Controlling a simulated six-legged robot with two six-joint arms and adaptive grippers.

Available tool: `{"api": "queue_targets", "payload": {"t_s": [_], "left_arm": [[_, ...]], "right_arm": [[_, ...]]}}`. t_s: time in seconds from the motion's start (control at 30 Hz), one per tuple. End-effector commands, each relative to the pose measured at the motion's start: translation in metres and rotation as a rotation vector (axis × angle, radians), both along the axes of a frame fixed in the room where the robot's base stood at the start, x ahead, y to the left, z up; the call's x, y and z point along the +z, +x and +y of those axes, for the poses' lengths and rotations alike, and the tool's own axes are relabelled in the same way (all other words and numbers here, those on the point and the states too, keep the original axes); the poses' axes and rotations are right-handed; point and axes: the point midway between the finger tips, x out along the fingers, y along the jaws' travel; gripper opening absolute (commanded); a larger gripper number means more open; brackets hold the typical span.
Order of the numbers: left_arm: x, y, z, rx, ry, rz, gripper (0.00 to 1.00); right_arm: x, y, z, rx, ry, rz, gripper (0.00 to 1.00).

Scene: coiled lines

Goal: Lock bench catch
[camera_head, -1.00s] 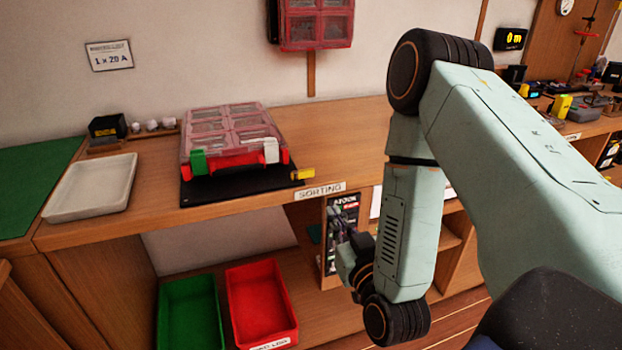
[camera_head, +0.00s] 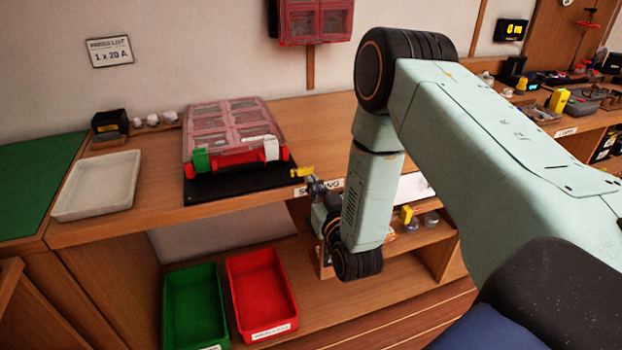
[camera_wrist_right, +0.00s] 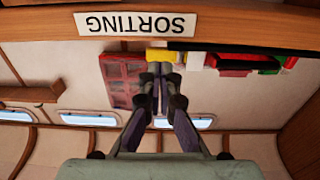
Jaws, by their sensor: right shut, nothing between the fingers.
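The yellow bench catch (camera_head: 301,171) sits at the front edge of the bench, at the right corner of the black mat (camera_head: 240,183). My right gripper (camera_head: 314,184) is shut and empty, just below and right of the catch. In the right wrist view, which looks upside down, the closed fingertips (camera_wrist_right: 159,72) point at the yellow catch (camera_wrist_right: 161,54) and overlap part of it. I cannot tell whether they touch. The clear-lidded red case (camera_head: 232,132) rests on the mat, with a green latch (camera_head: 201,160) and a white latch (camera_head: 264,149). My left gripper is not in view.
The SORTING label (camera_wrist_right: 137,23) is on the bench edge beside the catch. A white tray (camera_head: 97,185) lies at the left. A green bin (camera_head: 194,305) and red bin (camera_head: 262,297) stand on the lower shelf. Another red case (camera_head: 316,22) hangs on the wall.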

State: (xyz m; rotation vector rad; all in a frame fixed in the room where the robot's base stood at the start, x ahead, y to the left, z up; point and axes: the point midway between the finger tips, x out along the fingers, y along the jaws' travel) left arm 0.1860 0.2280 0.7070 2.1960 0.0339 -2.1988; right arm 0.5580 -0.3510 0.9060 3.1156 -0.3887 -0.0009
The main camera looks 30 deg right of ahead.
Motion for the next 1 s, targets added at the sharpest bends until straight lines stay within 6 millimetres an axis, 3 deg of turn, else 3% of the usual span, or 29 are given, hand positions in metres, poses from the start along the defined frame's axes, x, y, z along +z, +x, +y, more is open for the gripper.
{"api": "queue_targets", "payload": {"t_s": [0.1,0.3,1.0], "left_arm": [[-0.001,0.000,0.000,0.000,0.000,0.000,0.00],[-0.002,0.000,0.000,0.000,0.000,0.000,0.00],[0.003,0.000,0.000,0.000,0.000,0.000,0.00]], "right_arm": [[0.000,0.015,-0.004,0.000,0.000,-0.002,0.00],[0.000,0.027,-0.007,0.000,0.001,-0.001,0.00],[0.000,0.028,-0.010,0.050,0.000,0.001,0.00]]}}
